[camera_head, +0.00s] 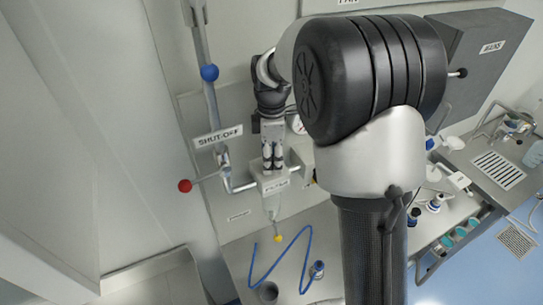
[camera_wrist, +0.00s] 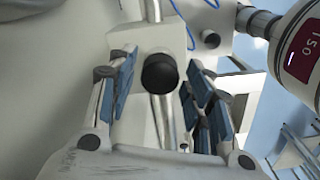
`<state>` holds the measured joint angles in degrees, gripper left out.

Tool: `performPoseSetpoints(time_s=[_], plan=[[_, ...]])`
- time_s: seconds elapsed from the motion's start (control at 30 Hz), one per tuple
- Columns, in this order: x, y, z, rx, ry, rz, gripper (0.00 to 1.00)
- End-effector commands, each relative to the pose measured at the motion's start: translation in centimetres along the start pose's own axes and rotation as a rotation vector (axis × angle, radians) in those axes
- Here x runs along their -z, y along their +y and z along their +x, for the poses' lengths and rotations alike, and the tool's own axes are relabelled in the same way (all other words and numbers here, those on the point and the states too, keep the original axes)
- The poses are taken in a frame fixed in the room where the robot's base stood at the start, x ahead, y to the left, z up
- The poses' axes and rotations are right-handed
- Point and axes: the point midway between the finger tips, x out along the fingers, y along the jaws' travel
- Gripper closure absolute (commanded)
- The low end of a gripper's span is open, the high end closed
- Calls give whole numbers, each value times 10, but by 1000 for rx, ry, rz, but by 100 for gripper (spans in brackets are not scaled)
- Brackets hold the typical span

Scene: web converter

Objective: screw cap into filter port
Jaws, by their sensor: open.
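A round black cap (camera_wrist: 160,72) shows between my finger pads in the wrist view, in front of the pale filter block (camera_wrist: 130,38). It appears to be at the port on the block; how deep it sits, I cannot tell. My gripper (camera_wrist: 161,80) is open, with one blue-padded finger on each side of the cap and gaps on both sides. In the head view my gripper (camera_head: 272,166) points down just above the small white filter block (camera_head: 273,183). The cap and the port are hidden there.
A pipe with a red-knobbed lever (camera_head: 185,186) and a blue knob (camera_head: 209,72) stands left of the gripper. A gauge (camera_head: 298,124) is close on the right.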

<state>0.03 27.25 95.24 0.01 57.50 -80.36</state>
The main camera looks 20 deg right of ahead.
Motion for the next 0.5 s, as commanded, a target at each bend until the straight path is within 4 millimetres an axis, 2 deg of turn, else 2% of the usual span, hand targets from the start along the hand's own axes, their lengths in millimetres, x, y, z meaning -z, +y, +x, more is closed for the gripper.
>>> performPoseSetpoints(time_s=[0.1, 0.4, 0.5], plan=[[0, 0, 0, 0, 0, -97, 53], [0, 0, 0, 0, 0, -124, 53], [0, 0, 0, 1, 0, -197, 53]])
